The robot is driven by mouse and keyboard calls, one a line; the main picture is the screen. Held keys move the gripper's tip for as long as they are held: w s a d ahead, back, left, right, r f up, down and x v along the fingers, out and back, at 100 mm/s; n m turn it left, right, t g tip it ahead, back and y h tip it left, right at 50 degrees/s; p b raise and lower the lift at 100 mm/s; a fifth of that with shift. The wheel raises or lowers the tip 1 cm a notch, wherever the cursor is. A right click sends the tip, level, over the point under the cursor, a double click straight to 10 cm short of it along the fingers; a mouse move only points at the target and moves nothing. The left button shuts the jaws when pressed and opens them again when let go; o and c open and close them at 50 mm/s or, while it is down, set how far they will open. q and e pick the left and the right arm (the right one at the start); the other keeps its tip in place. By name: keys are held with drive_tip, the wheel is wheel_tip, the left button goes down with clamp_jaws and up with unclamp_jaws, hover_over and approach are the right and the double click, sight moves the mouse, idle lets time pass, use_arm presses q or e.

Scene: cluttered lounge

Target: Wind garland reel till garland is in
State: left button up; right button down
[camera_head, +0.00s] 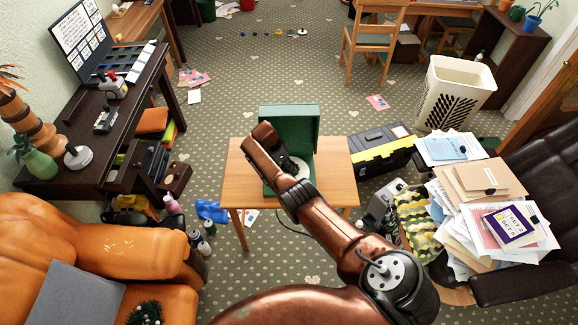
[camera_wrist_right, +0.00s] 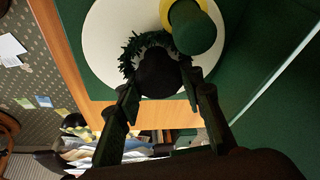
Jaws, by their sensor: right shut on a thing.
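A green case (camera_head: 297,121) with its lid raised stands on a small wooden table (camera_head: 236,182). A white disc (camera_head: 299,169) shows inside it, partly covered by my right arm. In the right wrist view the white disc (camera_wrist_right: 105,37) carries dark green, bristly garland (camera_wrist_right: 131,50) in a curve. A green cylinder with a yellow ring (camera_wrist_right: 195,32) is at its upper right. My right gripper (camera_wrist_right: 160,82) is shut on a dark rounded knob (camera_wrist_right: 158,70) over the disc. In the head view my arm hides these fingers. My left gripper is out of view.
A black and yellow toolbox (camera_head: 382,150) stands close to the right of the table. An orange sofa (camera_head: 95,245) is at lower left. A paper-laden seat (camera_head: 470,215) is at right. Patterned floor (camera_head: 270,70) behind the table is mostly clear.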

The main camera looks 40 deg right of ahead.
idle(0.5)
drive_tip(key=c, duration=1.3)
unclamp_jaws()
drive_tip(key=v, duration=1.2)
drive_tip(key=shift+w, duration=0.1)
